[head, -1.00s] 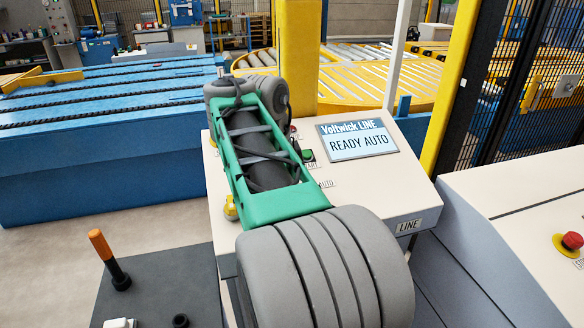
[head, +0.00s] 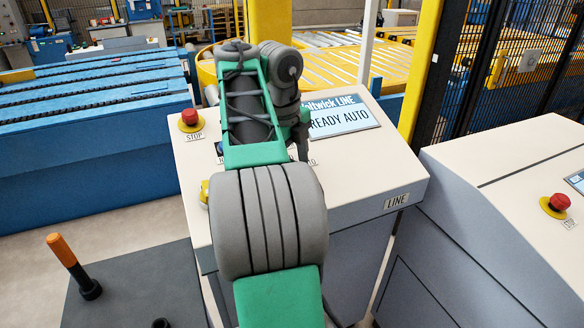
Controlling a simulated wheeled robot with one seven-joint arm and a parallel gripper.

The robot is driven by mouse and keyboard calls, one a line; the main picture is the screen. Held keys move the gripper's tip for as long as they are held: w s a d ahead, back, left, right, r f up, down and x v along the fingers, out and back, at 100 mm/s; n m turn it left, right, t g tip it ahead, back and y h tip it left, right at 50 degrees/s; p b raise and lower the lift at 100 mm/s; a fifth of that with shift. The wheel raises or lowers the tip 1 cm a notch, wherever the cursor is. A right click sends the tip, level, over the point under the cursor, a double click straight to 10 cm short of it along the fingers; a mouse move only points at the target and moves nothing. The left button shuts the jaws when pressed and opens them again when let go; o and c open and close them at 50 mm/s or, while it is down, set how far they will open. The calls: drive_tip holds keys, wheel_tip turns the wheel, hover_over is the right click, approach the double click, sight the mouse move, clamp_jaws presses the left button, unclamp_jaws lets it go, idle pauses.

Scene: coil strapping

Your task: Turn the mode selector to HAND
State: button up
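The LINE console (head: 372,172) stands in front of me with a sloped cream panel. Its screen (head: 343,118) reads READY AUTO, with its left edge covered by my arm. The mode selector is hidden behind my green and grey arm; only the end of a label, seemingly AUTO, shows beside it. My gripper (head: 301,150) seems to be the dark part hanging at the arm's right side, low over the panel near that label. Its fingers are too small and covered to tell open from shut, or whether they touch the selector.
A red STOP button (head: 190,118) is on the panel's left, and a yellow part (head: 204,191) is at its left front edge. An orange-handled lever (head: 67,256) rises from a dark surface at lower left. Another console with a red button (head: 559,202) stands right. Blue conveyor (head: 90,160) behind left.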

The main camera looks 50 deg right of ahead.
drive_tip(key=shift+c, duration=0.2)
clamp_jaws()
idle(0.3)
drive_tip(key=shift+n, duration=0.3)
drive_tip(key=n+b, duration=0.1)
drive_tip(key=n, duration=0.1)
drive_tip(key=n+h+b, duration=0.1)
drive_tip(key=n, duration=0.1)
drive_tip(key=n+h+b, duration=0.1)
drive_tip(key=shift+a+f+n+t+b, duration=0.2)
drive_tip(key=shift+a+n+t+b, duration=0.1)
drive_tip(key=shift+n+b, duration=0.1)
drive_tip(key=n+t+h+b, duration=0.1)
drive_tip(key=n+b, duration=0.2)
drive_tip(key=n, duration=0.2)
drive_tip(key=shift+s, duration=0.15)
drive_tip(key=shift+r, duration=0.1)
drive_tip(key=shift+o, duration=0.2)
unclamp_jaws()
